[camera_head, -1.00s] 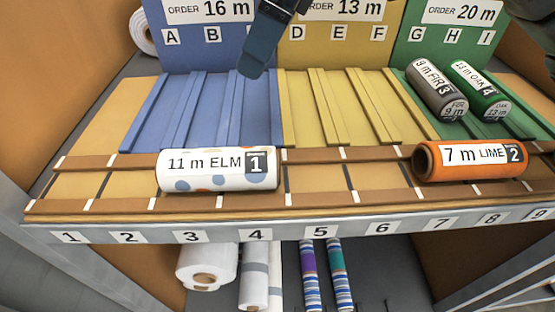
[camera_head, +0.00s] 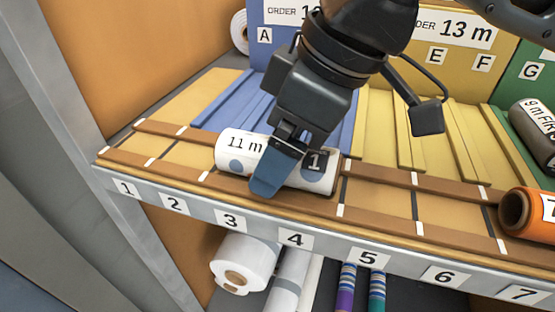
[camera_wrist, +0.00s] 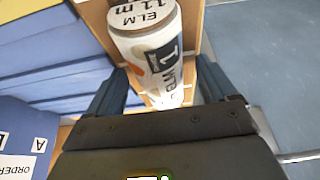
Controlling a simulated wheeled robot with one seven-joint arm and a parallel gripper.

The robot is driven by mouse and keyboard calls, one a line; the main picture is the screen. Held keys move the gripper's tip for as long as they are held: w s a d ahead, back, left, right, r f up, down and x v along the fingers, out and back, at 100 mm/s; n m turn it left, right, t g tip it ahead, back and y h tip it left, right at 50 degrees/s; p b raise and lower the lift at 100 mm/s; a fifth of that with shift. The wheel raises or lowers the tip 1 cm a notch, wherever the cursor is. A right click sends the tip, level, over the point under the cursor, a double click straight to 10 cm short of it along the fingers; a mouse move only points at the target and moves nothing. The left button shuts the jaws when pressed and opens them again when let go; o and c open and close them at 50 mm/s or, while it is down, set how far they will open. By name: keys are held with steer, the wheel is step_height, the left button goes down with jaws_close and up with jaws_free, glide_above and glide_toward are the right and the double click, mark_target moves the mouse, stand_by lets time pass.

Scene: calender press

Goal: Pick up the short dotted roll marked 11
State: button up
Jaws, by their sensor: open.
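The short dotted roll (camera_head: 237,146) is white with blue and orange dots and is marked 11 m ELM with a black 1. It lies across the wooden rails above slots 3 and 4. My gripper (camera_head: 272,178) is over its right part, with one finger in front of the roll; the far finger is hidden in the head view. In the wrist view the roll (camera_wrist: 150,50) lies between the two open fingers (camera_wrist: 158,95), with its lower end reaching between them. I cannot tell whether either finger touches it.
An orange roll (camera_head: 516,211) lies on the rails at the right edge, with a grey roll (camera_head: 536,130) behind it. Blue (camera_head: 213,112) and yellow (camera_head: 405,135) ribbed sections lie behind the rails. White rolls (camera_head: 243,262) and striped rolls (camera_head: 376,287) stand under the numbered edge.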

steer(key=shift+f, duration=0.1)
steer(key=c, duration=1.2)
steer(key=shift+o, duration=0.2)
